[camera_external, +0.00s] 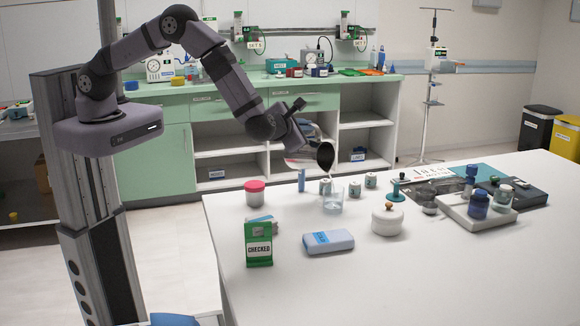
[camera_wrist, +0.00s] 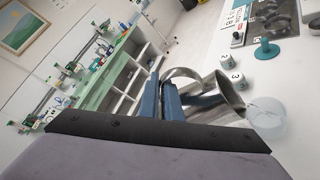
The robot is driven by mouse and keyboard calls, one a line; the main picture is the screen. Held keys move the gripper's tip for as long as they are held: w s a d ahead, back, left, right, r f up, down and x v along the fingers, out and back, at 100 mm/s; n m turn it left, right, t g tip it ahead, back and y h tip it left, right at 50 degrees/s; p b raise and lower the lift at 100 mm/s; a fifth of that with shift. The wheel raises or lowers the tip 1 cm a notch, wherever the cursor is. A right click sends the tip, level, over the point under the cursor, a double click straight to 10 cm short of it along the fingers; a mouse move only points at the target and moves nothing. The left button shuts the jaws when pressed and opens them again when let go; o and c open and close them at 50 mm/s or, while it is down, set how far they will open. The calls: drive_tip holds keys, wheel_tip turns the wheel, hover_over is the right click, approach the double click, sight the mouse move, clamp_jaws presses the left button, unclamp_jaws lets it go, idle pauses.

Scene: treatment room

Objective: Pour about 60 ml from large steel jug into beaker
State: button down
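The large steel jug (camera_external: 303,157) is held in the air, tilted with its dark mouth facing right and down. The clear beaker (camera_external: 333,202) stands upright on the white table below the mouth. My gripper (camera_external: 290,140) is shut on the jug. In the wrist view, the blue fingers of my gripper (camera_wrist: 161,98) close on the handle of the jug (camera_wrist: 210,97), and the beaker (camera_wrist: 266,116) is beside the jug's rim. I cannot see any liquid stream or a clear level in the beaker.
A tray (camera_external: 477,216) holds bottles. The front table (camera_external: 420,285) is clear.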

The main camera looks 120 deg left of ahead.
drive_tip(key=shift+w+f, duration=0.1)
drive_tip(key=shift+w, duration=0.15)
idle(0.5)
drive_tip(key=s, duration=0.1)
drive_tip(key=s+r, duration=0.1)
drive_tip(key=s+r+n+p, duration=0.1)
drive_tip(key=shift+s+a+t, duration=0.2)
drive_tip(key=shift+a+t, duration=0.2)
drive_tip(key=shift+s+f+n+h+b, duration=0.2)
drive_tip(key=shift+s+n+h+b, duration=0.1)
drive_tip(key=shift+b, duration=0.1)
drive_tip(key=shift+w, duration=0.15)
drive_tip(key=shift+a+f, duration=0.1)
drive_tip(key=shift+f, duration=0.05)
drive_tip(key=shift+s+a+f+n+t+h+b, duration=0.2)
drive_tip(key=shift+s+n+t+h+b, duration=0.35)
drive_tip(key=shift+b, duration=0.8)
drive_tip(key=shift+s+n, duration=0.2)
drive_tip(key=shift+n, duration=0.05)
drive_tip(key=shift+r, duration=0.1)
